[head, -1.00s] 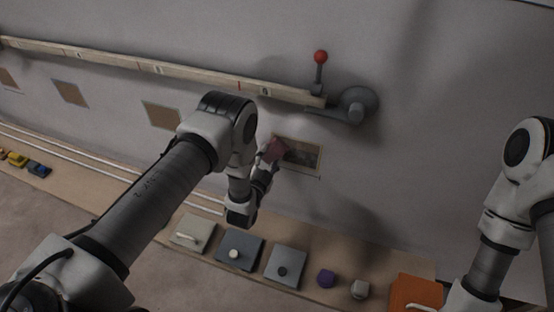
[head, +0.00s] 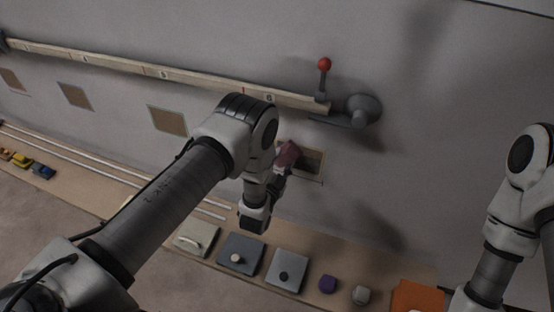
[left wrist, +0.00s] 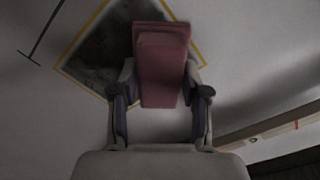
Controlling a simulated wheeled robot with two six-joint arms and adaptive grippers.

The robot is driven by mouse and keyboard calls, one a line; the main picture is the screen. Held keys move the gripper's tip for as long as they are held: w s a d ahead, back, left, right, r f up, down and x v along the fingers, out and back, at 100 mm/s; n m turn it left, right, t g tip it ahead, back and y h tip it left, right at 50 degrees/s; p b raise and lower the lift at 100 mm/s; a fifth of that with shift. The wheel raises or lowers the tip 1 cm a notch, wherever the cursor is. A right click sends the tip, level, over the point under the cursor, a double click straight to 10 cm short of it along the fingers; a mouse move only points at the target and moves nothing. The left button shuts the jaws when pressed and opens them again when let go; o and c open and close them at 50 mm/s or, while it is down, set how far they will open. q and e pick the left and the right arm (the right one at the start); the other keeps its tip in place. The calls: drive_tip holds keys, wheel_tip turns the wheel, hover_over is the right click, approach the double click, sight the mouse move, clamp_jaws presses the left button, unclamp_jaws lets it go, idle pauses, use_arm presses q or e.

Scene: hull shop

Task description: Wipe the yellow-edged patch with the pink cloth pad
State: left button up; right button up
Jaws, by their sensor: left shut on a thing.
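My left gripper (left wrist: 160,95) is shut on the pink cloth pad (left wrist: 162,62), which stands out between its two fingers. In the head view the pink pad (head: 287,154) is at the left part of the yellow-edged patch (head: 314,162) on the grey wall. In the left wrist view the patch (left wrist: 97,52) has a dark, smudged surface inside a yellow outline, and the pad covers part of it. I cannot tell whether the pad touches the wall. My right arm shows at the right edge of the head view, but its gripper is out of view.
A long rail (head: 165,74) runs along the wall above, ending near a red-knobbed lever (head: 324,64) and a grey round fitting (head: 363,110). Brown squares (head: 168,120) mark the wall at left.

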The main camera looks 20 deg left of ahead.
use_arm(q)
drive_tip(key=shift+d+f, duration=0.15)
drive_tip(key=shift+d, duration=0.75)
drive_tip(key=shift+s+d+b, duration=0.15)
drive_tip(key=shift+d+b, duration=0.2)
drive_tip(key=shift+d, duration=3)
drive_tip(key=d+p, duration=0.1)
drive_tip(key=p, duration=0.1)
drive_tip(key=d+p, duration=0.1)
drive_tip(key=p, duration=0.1)
drive_tip(key=shift+r, duration=0.35)
drive_tip(key=shift+d+f+p, duration=0.2)
drive_tip(key=shift+d+p, duration=0.1)
drive_tip(key=shift+d, duration=0.05)
drive_tip(key=shift+f, duration=0.1)
drive_tip(key=shift+o, duration=0.6)
drive_tip(key=shift+c, duration=0.6)
drive_tip(key=shift+s, duration=0.1)
